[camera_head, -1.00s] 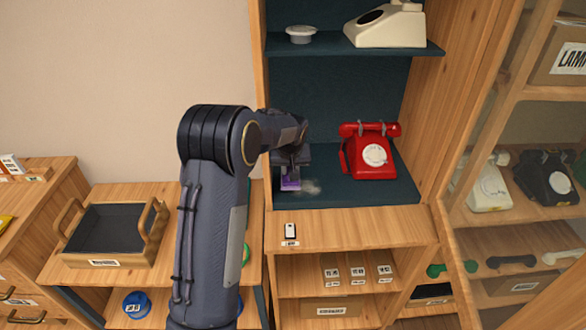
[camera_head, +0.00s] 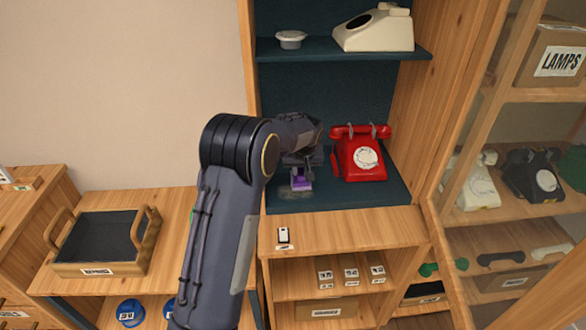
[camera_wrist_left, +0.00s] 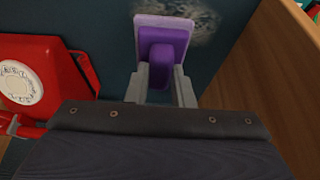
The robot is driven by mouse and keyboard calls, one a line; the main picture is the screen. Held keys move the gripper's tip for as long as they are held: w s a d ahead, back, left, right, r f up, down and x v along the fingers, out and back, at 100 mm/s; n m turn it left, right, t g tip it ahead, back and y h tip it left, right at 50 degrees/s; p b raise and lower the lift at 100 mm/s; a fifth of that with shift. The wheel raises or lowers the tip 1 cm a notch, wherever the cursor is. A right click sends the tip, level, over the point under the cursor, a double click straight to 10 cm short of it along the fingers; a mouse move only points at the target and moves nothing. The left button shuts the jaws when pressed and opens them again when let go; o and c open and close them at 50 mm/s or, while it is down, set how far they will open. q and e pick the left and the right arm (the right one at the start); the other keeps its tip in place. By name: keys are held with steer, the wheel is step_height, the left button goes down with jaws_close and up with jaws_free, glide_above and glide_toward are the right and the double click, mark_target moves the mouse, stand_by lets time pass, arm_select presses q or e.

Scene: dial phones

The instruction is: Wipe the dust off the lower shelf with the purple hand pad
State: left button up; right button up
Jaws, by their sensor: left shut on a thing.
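The purple hand pad (camera_head: 301,183) is held in my left gripper (camera_head: 302,172) at the lower shelf (camera_head: 345,197), a dark teal board. In the left wrist view, the pad (camera_wrist_left: 163,45) sits between the two grey fingers (camera_wrist_left: 160,85), its broad plate facing the shelf. A pale, patchy dust mark (camera_head: 284,193) shows at the left of the pad. The dust (camera_wrist_left: 200,22) lies right beside the pad in the wrist view. The pad looks to be on or close to the shelf; exact contact is hidden. My right gripper is not in view.
A red dial phone (camera_head: 358,155) stands on the lower shelf, close right of my gripper. The upper shelf (camera_head: 340,50) above holds a cream phone (camera_head: 375,30) and a grey dish (camera_head: 291,39). A small white object (camera_head: 284,235) lies on the ledge below.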

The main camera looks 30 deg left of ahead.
arm_select(q)
steer(key=w+d, duration=0.2)
steer(key=d, duration=0.1)
steer(key=shift+d+r+p, duration=0.1)
steer(key=shift+r+p, duration=0.1)
steer(key=shift+p, duration=0.15)
